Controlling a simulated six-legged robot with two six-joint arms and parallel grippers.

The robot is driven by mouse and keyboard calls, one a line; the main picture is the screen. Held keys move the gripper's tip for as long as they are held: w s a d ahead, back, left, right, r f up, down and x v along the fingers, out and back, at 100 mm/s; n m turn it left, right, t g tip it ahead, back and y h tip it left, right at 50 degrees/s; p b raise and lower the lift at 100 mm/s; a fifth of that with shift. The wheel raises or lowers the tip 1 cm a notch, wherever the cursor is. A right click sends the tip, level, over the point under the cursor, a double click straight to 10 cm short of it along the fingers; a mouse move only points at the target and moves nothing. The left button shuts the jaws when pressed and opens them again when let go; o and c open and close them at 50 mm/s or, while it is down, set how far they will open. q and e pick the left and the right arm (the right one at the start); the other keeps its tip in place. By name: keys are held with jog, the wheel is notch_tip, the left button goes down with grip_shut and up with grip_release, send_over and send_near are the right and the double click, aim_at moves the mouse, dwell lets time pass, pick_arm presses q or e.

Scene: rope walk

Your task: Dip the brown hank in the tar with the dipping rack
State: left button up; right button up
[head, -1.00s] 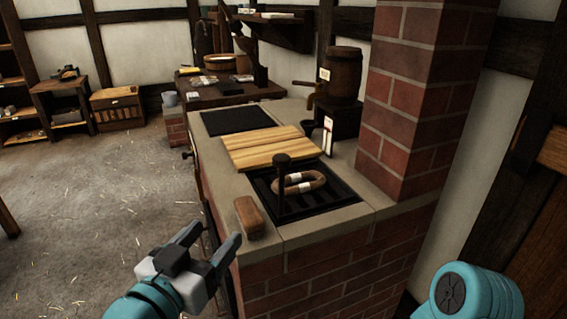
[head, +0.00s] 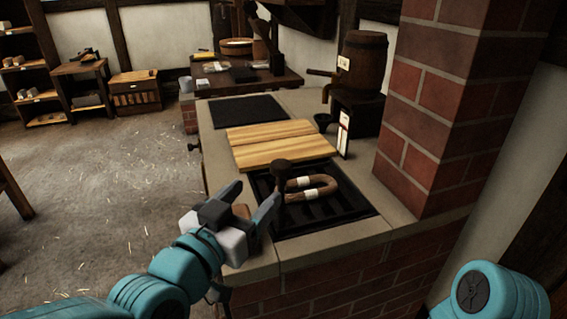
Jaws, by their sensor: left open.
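The brown hank (head: 325,183), a bent loop with white bands, lies on the black slatted dipping rack (head: 335,208). The rack sits in an opening in the brick hearth's top, and a dark upright post with a round knob (head: 281,165) rises from its left side. I cannot make out tar below the slats. My left gripper (head: 251,198) is open and empty, just left of the post, with its right finger close to the post. I cannot tell whether they touch. My right gripper is out of view; only part of my right arm shows at lower right.
Light wooden boards (head: 270,142) lie behind the rack. A brown block (head: 241,211) is partly hidden by my left gripper. A brick chimney (head: 450,110) stands at right. A barrel (head: 362,60) and a white card (head: 344,133) stand behind. The floor at left is open.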

aim_at(279, 187)
pick_arm(q)
jog(key=x, duration=1)
jog(key=shift+w+d, duration=0.2)
jog(key=shift+w, duration=0.15)
grip_shut()
notch_tip(279, 187, down, 5)
jog(key=b, duration=0.4)
jog(key=shift+r, duration=0.25)
grip_release()
jog(key=v, duration=1.6)
jog(key=shift+s, duration=0.2)
jog(key=shift+a, duration=0.1)
